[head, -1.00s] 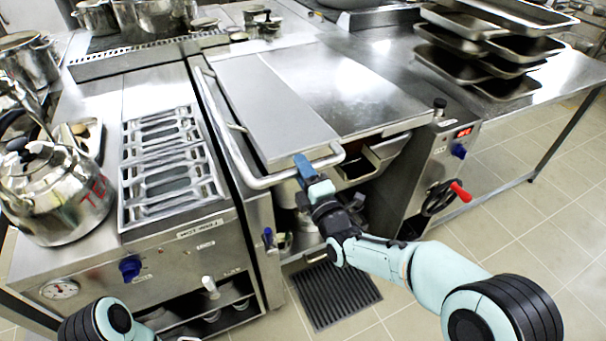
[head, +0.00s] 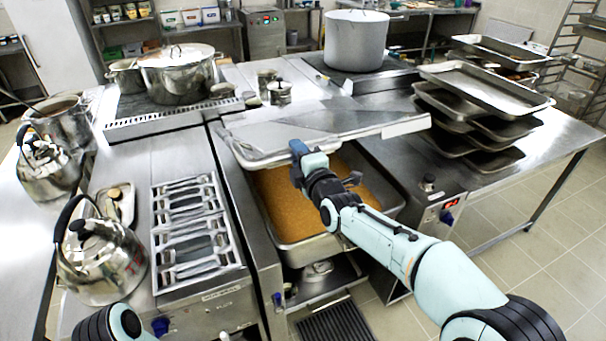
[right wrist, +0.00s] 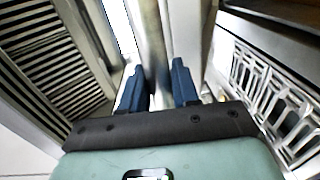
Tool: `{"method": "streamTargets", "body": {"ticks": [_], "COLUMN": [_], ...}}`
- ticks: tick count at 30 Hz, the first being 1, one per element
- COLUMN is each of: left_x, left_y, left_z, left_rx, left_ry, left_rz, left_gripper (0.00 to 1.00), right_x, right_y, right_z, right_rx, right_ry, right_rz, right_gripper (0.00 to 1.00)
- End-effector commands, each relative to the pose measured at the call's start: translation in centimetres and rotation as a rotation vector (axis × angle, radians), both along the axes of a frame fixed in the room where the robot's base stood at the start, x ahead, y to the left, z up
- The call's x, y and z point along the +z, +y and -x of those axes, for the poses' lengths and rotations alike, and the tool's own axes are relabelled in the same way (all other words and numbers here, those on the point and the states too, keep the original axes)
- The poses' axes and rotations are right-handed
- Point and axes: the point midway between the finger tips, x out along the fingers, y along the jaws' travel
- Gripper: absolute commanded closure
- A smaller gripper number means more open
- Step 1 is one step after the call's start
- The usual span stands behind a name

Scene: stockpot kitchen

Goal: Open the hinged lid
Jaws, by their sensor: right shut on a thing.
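The hinged lid (head: 345,122) is a broad steel plate, raised at its front and tilted over the pan (head: 392,203). The pan is partly uncovered and holds an orange-brown content. The lid's bar handle (head: 262,161) runs along its front edge. My right gripper (head: 298,152) is shut on the handle. In the right wrist view its blue fingers (right wrist: 160,82) stand on both sides of the round metal bar (right wrist: 150,40). The lid's hinge side is hard to make out. Only a link of my left arm shows, at the bottom left; its gripper is out of view.
Left of the pan is a steel counter with a slotted rack (head: 190,225) and kettles (head: 100,262). Large pots (head: 180,75) stand behind, and a tall stockpot (head: 356,42) is beyond the lid. Stacked trays (head: 480,115) stand on the right. The floor at front right is clear.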

Motion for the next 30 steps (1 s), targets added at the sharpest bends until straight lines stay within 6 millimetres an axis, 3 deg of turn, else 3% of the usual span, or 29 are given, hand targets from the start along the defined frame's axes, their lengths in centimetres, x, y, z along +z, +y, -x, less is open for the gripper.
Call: {"method": "streamTargets", "body": {"ticks": [1, 3, 12, 21, 30], "left_x": [1.3, 2.1, 3.9, 4.4, 4.5], "left_y": [0.0, 0.0, 0.0, 0.0, 0.0], "left_z": [-1.2, -1.9, -3.9, -4.7, -4.8], "left_rx": [0.0, 0.0, 0.0, 0.0, 0.0], "left_ry": [-0.013, -0.022, -0.045, -0.053, -0.055], "left_rz": [0.0, 0.0, 0.0, -0.001, 0.0], "left_gripper": [0.57, 0.57, 0.57, 0.57, 0.57], "right_x": [2.5, 4.2, 9.7, 12.5, 13.2], "right_y": [0.2, 0.4, 1.4, 2.0, 2.2], "right_z": [-0.8, -1.6, -4.7, -6.5, -6.9], "right_rx": [-0.001, -0.001, -0.003, -0.003, -0.001], "right_ry": [-0.013, -0.013, -0.006, -0.002, 0.002], "right_rz": [-0.001, -0.001, 0.0, 0.003, 0.001], "right_gripper": [1.0, 1.0, 1.0, 1.0, 1.0]}}
